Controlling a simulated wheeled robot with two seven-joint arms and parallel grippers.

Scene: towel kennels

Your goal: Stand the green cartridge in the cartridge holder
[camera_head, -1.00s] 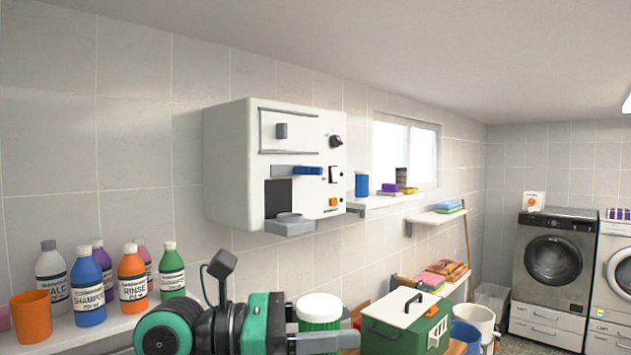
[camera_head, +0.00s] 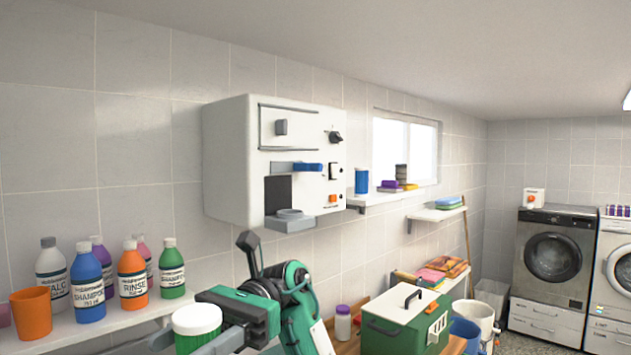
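The green cartridge (camera_head: 196,343), with a white lid (camera_head: 197,318), is upright at the lower left in the head view.
A blue lever (camera_head: 308,168) sits above the seat. A shelf (camera_head: 130,322) at left carries several bottles and an orange cup (camera_head: 31,312). A green box (camera_head: 390,335) and a purple-lidded jar (camera_head: 343,325) stand on a wooden surface. The wall below the machine is clear.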

